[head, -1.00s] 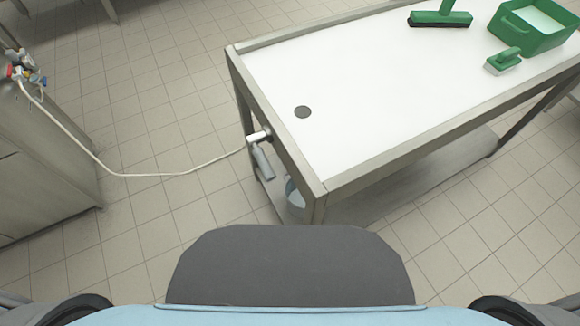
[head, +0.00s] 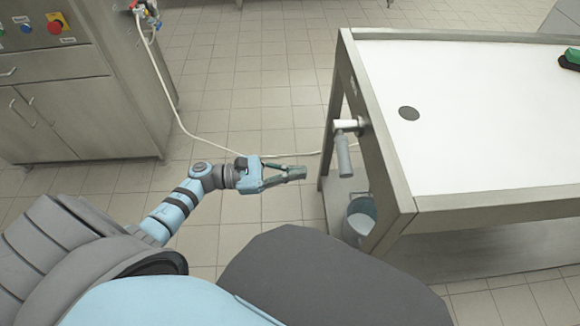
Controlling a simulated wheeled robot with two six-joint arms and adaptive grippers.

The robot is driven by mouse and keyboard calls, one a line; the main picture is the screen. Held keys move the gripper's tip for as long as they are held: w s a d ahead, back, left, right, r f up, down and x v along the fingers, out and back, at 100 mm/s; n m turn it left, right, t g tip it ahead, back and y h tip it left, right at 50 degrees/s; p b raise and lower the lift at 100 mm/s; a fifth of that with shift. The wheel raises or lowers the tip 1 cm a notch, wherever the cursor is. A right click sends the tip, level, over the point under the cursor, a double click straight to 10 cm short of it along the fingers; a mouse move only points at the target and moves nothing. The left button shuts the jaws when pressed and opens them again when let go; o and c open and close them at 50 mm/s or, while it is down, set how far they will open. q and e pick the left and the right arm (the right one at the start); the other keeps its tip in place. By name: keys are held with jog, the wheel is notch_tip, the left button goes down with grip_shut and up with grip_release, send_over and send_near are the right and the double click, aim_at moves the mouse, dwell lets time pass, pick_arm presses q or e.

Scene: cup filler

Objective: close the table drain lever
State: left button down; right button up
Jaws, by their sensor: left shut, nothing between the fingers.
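The table drain lever (head: 343,157) is a grey handle hanging down from a whitish pipe fitting (head: 347,125) on the table's left end. The white-topped table (head: 470,110) has a dark round drain hole (head: 409,113) near that end. My left gripper (head: 302,173) is shut and empty. It points right, to the left of the lever and a little lower in the head view, with a gap between them. My right gripper is out of view.
A bucket (head: 359,219) stands below the lever, under the table end. A thin hose (head: 190,134) runs from the steel cabinet (head: 80,90) behind my left arm toward the table. A green brush (head: 570,58) lies at the right edge.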

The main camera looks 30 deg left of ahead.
aim_at(344, 157)
pick_arm(q)
jog(key=w+d+r+p, duration=0.2)
jog(key=d+r, duration=0.2)
jog(key=d, duration=0.2)
jog(key=shift+w, duration=0.4)
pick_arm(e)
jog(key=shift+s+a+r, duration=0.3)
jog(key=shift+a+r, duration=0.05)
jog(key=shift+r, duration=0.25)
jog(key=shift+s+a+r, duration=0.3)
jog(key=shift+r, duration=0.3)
pick_arm(q)
jog(key=shift+d+r, duration=0.1)
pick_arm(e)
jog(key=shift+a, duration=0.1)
